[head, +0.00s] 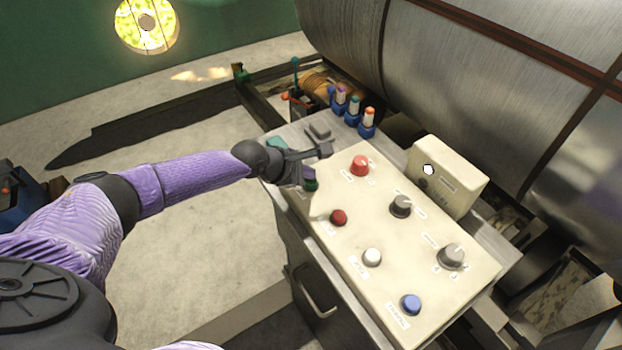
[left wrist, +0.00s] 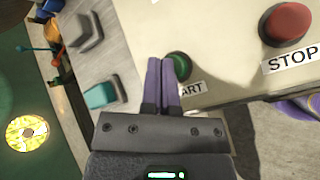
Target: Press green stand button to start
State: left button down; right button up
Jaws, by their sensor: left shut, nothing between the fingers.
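The cream control panel (head: 385,280) stands on a metal cabinet. The green start button (head: 311,186) is near its left edge, partly hidden by my left gripper in the head view. My left gripper (head: 301,178) is shut and empty, its purple fingers pointing down at the panel. In the left wrist view, the closed fingertips (left wrist: 167,62) are right beside the green button (left wrist: 181,66), overlapping its left edge. I cannot tell whether they touch it. The label below it is partly covered and reads "ART". My right gripper is not in view.
A red stop button (head: 339,217) sits near the green one; it also shows in the left wrist view (left wrist: 288,24). A large metal cylinder (head: 450,80) stands behind.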

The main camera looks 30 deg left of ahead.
aim_at(307, 182)
pick_arm(q)
jog(key=shift+f+b, duration=0.3)
jog(key=shift+f, duration=0.2)
dwell(0.6)
dwell(0.3)
jog(key=shift+r+p, duration=0.95)
jog(key=shift+p, duration=0.15)
notch_tip(307, 182, up, 5)
jog(key=p, duration=0.5)
jog(key=shift+r+p, duration=0.1)
jog(key=shift+p, duration=0.25)
